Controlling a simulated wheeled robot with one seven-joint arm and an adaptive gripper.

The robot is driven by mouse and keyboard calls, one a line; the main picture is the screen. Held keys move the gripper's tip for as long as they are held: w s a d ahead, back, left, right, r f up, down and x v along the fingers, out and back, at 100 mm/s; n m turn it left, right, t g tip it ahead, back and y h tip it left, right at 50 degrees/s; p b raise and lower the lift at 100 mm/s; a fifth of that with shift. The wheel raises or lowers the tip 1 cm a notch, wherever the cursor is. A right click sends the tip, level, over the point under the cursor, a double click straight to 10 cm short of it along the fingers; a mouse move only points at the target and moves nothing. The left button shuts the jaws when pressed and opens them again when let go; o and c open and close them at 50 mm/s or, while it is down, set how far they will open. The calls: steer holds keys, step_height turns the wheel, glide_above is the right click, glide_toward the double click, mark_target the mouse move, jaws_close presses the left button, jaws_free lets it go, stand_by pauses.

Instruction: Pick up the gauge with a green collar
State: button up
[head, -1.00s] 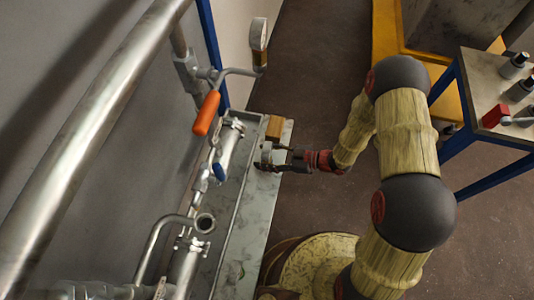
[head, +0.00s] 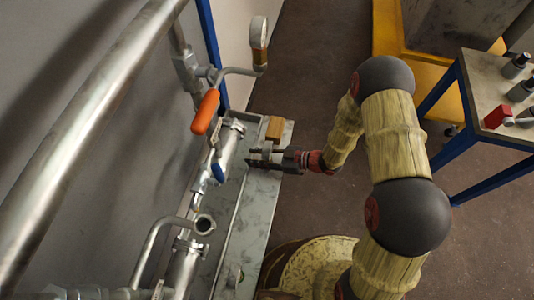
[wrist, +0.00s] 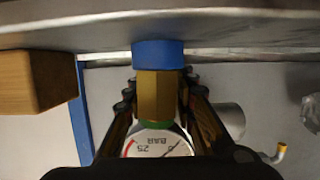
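The gauge (wrist: 157,145) shows in the wrist view with its round white dial, marked BAR, upside down at the bottom. A green collar (wrist: 163,126) sits beside the dial, then a brass hexagonal stem (wrist: 157,95) and a blue part (wrist: 158,54) at the far end. My gripper (wrist: 160,86) has one finger on each side of the brass stem. The fingers lie very close to it; I cannot tell whether they press on it. In the head view my gripper (head: 256,159) reaches left over the grey ledge, and the gauge is mostly hidden there.
A wooden block (head: 274,128) stands close beside my gripper on the ledge (head: 255,215); it also shows in the wrist view (wrist: 38,82). Pipes with an orange handle (head: 206,112) and a blue handle (head: 218,172) run on the left. Another gauge (head: 259,35) stands above.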

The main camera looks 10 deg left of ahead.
jaws_close()
steer(key=shift+r, duration=0.1)
stand_by(0.5)
